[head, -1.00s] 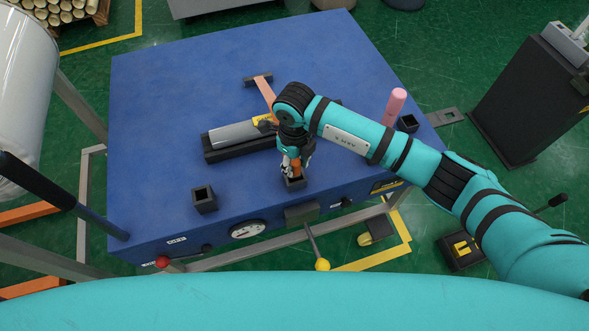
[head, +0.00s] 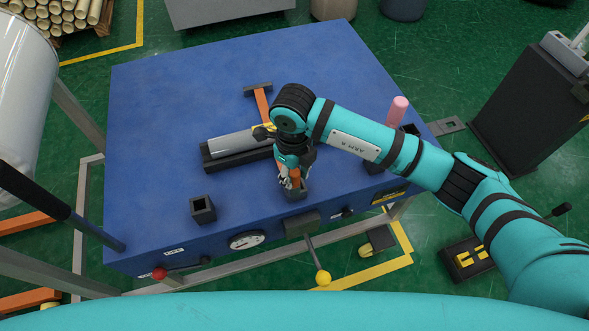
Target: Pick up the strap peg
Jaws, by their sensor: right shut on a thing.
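My right gripper (head: 292,180) points down at the front of the blue table, shut on an orange peg (head: 296,173). The peg is mostly hidden by the fingers. It stands over a small dark square socket (head: 297,193); I cannot tell whether its lower end is inside. An orange strap (head: 262,103) runs from a dark block at the back toward a grey wrapped roll (head: 235,143) in a black cradle (head: 240,160). My right arm hides part of the strap and roll. My left gripper is not in view.
An empty dark socket (head: 202,209) stands at the table's front left. A pink peg (head: 397,110) and another dark socket (head: 411,130) are at the right, partly behind my arm. The blue table (head: 150,120) is clear at left. A gauge and levers line its front.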

